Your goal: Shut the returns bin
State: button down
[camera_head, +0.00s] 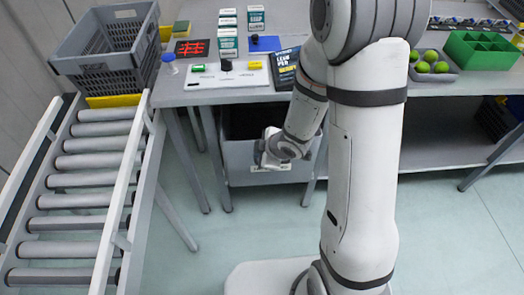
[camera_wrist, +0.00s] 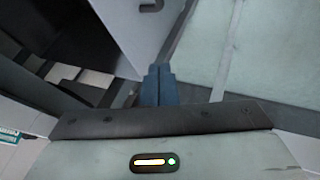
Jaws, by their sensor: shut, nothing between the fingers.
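The returns bin looks to be the grey bin (camera_head: 238,160) under the table in the head view. Its dark inside shows above its front wall, so it stands at least partly open. A pale label sits low on the front. My arm's wrist covers part of the front. My gripper (camera_wrist: 159,84) shows in the wrist view with its blue fingers together and nothing between them. In the head view the fingers are hidden by the wrist. A grey panel with a dark mark (camera_wrist: 130,30) lies beyond the fingertips; I cannot tell whether they touch it.
A roller conveyor (camera_head: 85,178) with a grey crate (camera_head: 108,60) stands at left. The tabletop (camera_head: 205,95) above the bin holds boxes and small items. A green divided tray (camera_head: 480,50) and green balls (camera_head: 430,62) are at right. The floor (camera_head: 440,220) at right is clear.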

aim_at(245, 149)
jog(key=shift+w+a+f, duration=0.45)
jog(key=shift+w+f, duration=0.55)
jog(key=shift+w, duration=0.25)
jog(key=shift+w+a+f, duration=0.4)
jog(key=shift+w+f, duration=0.55)
jog(key=shift+w, duration=0.25)
jog(key=shift+w+a+f, duration=0.45)
jog(key=shift+w+f, duration=0.55)
jog(key=shift+w, duration=0.25)
